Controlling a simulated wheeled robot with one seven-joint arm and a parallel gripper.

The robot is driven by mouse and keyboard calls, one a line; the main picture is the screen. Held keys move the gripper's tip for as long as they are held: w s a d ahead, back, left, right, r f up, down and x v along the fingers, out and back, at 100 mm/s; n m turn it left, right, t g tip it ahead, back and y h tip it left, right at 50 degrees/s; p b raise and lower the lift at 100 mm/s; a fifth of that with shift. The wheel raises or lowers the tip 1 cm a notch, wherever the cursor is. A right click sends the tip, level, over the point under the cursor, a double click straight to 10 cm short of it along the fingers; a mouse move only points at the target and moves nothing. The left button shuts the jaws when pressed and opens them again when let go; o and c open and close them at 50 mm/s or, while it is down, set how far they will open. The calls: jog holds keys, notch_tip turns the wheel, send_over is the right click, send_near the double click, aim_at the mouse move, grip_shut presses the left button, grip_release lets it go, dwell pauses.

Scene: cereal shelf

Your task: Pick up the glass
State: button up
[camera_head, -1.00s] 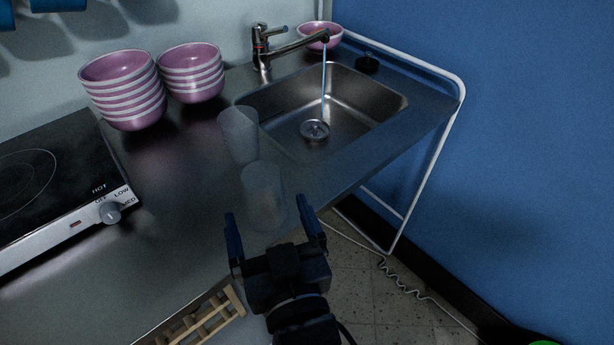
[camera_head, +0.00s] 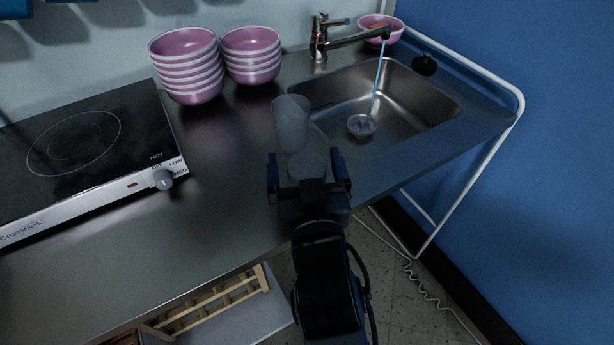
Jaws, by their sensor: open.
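Two frosted, see-through glasses stand on the metal counter left of the sink. The farther glass (camera_head: 291,122) is upright and clear of my gripper. The nearer glass (camera_head: 308,163) shows only in part, its lower part hidden behind my gripper. My gripper (camera_head: 309,172) is open, with one finger to the left and one to the right of the nearer glass in the picture. I cannot tell how deep the glass sits between the fingers or whether they touch it.
A sink (camera_head: 385,102) with a running tap (camera_head: 345,38) lies to the right. Stacks of pink bowls (camera_head: 186,65) stand behind, and a hot plate (camera_head: 75,150) is at left. A wooden rack (camera_head: 215,298) sits below the counter's front edge. The counter left of my gripper is clear.

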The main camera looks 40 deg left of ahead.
jog(key=shift+c, duration=0.3)
jog(key=c, duration=1)
jog(key=shift+c, duration=1)
jog(key=shift+r, duration=0.15)
